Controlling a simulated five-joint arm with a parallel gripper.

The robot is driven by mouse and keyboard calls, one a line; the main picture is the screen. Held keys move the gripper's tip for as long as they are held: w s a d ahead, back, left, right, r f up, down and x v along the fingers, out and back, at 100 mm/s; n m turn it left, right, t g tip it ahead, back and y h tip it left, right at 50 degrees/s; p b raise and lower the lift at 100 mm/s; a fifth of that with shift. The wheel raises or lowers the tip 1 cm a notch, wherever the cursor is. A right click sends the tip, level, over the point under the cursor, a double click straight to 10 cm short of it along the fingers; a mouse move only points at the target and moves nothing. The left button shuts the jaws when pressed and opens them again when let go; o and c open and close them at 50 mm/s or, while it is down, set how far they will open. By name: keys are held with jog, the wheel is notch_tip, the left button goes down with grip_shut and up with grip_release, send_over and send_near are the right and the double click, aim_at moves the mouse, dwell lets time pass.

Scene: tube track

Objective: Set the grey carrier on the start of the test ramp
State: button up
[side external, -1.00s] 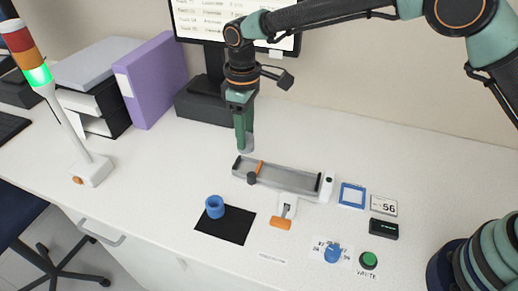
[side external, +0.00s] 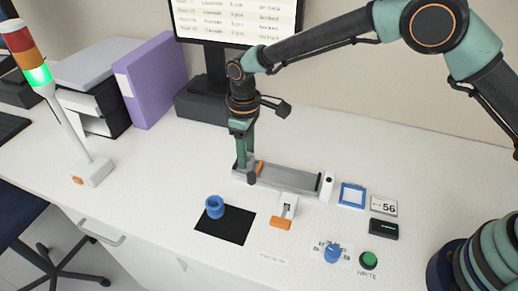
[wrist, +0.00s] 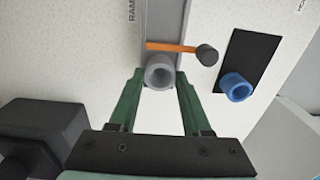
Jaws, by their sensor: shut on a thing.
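The grey carrier (wrist: 160,72) is a short hollow cylinder, seen from above in the wrist view between the fingers of my gripper (wrist: 159,78). My gripper is shut on it. In the side view my gripper (side external: 245,166) is low at the left end of the grey test ramp (side external: 290,178), and its fingers mostly hide the carrier. The ramp (wrist: 166,18) runs away from the carrier in the wrist view. An orange bar (wrist: 172,46) with a dark knob (wrist: 207,55) crosses the ramp just beyond the carrier. I cannot tell whether the carrier touches the ramp floor.
A blue ring (side external: 214,206) sits on a black mat (side external: 225,230) in front of the ramp. An orange-handled lever (side external: 281,222), a blue knob (side external: 333,252) and a green button (side external: 368,260) stand in front. A monitor stand (side external: 205,105) is behind my gripper.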

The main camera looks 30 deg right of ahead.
jog(key=shift+f, duration=0.1)
dwell(0.7)
jog(key=o, duration=1.1)
notch_tip(320, 180, up, 12)
jog(key=shift+r, duration=0.1)
dwell(0.6)
